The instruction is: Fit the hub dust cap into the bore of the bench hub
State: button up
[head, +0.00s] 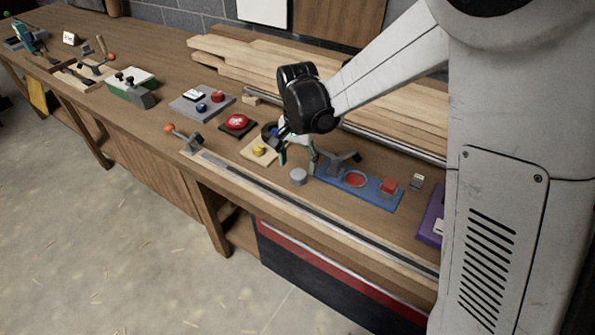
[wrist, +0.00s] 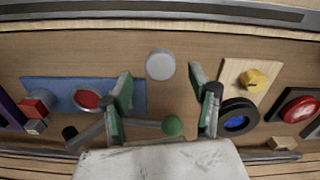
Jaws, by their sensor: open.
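A grey round cap (head: 298,176), which looks like the hub dust cap, stands on the bare bench top. In the wrist view the cap (wrist: 160,64) lies just beyond my fingertips, between their lines and apart from both. My gripper (head: 298,157) is open and empty above the bench; both green-padded fingers of the gripper (wrist: 163,88) show in the wrist view. A black ring with a blue centre (wrist: 238,124), probably the bench hub, sits beside the right finger in the wrist view. In the head view the ring (head: 268,131) is partly hidden by my arm.
A green ball (wrist: 172,126) on a lever shows between my fingers. A wooden plate with a yellow knob (head: 259,150) and a red button (head: 237,121) stand nearby. Planks (head: 270,65) line the back.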

aim_at(298, 175)
notch_tip(298, 175, up, 7)
jog(key=s+d+r+n+t, duration=0.2)
jog(key=s+d+r+t, duration=0.1)
jog(key=s+d+r, duration=0.7)
jog(key=s+d+n+t, duration=0.2)
jog(key=s+d, duration=0.4)
jog(key=s, duration=0.5)
jog(key=shift+s+d+f+n+t, duration=0.15)
jog(key=shift+s+f+n+t, duration=0.2)
jog(key=shift+t, duration=0.55)
jog(key=shift+o, duration=0.5)
jog(key=shift+s+d+f, duration=0.25)
jog(key=shift+s, duration=0.25)
